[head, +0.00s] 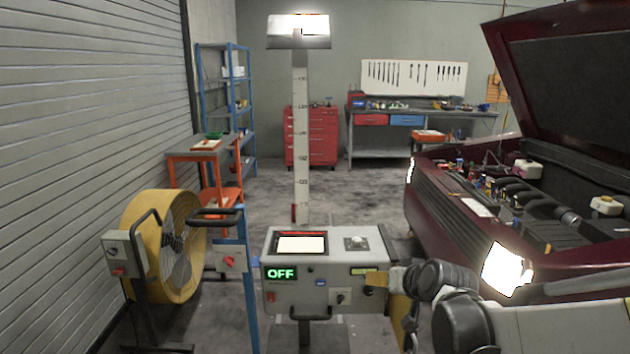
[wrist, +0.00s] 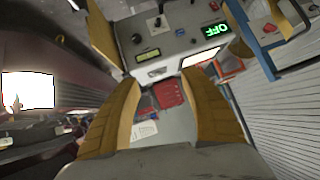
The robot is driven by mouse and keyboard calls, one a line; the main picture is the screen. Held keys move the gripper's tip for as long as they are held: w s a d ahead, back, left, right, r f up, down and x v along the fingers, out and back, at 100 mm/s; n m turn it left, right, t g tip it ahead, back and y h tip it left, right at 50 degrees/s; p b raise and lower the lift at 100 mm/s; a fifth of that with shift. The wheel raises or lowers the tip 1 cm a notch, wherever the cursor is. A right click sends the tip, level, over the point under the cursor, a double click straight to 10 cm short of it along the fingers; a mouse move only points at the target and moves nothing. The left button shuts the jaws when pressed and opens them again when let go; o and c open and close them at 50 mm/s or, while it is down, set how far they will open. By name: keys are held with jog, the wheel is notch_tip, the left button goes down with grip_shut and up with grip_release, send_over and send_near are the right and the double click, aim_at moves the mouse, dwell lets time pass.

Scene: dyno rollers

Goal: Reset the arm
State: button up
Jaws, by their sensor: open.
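My arm (head: 540,325) reaches in from the lower right of the head view. My gripper (head: 388,293) is at the right end of the grey control box's front. In the wrist view its tan fingers (wrist: 165,60) are spread apart with nothing between them, so it is open and empty. The control box (head: 325,300) shows a green OFF display (head: 280,273), a blank white screen (head: 300,244) and a dark switch (head: 340,297). The box also shows in the wrist view (wrist: 165,25). Whether a finger touches the box, I cannot tell.
A tall ruled post with a lamp (head: 299,30) rises behind the box. A yellow drum fan (head: 150,230) and a blue post (head: 248,300) stand left. A dark red car (head: 450,215) with its hood up is at right. Open floor (head: 365,185) lies behind.

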jog(key=s+d+r+g+h, duration=0.1)
jog(key=s+g+h, duration=0.1)
jog(key=s, duration=2.6)
jog(key=shift+s+d+g, duration=0.3)
jog(key=shift+d+g, duration=0.05)
jog(key=shift+g, duration=0.35)
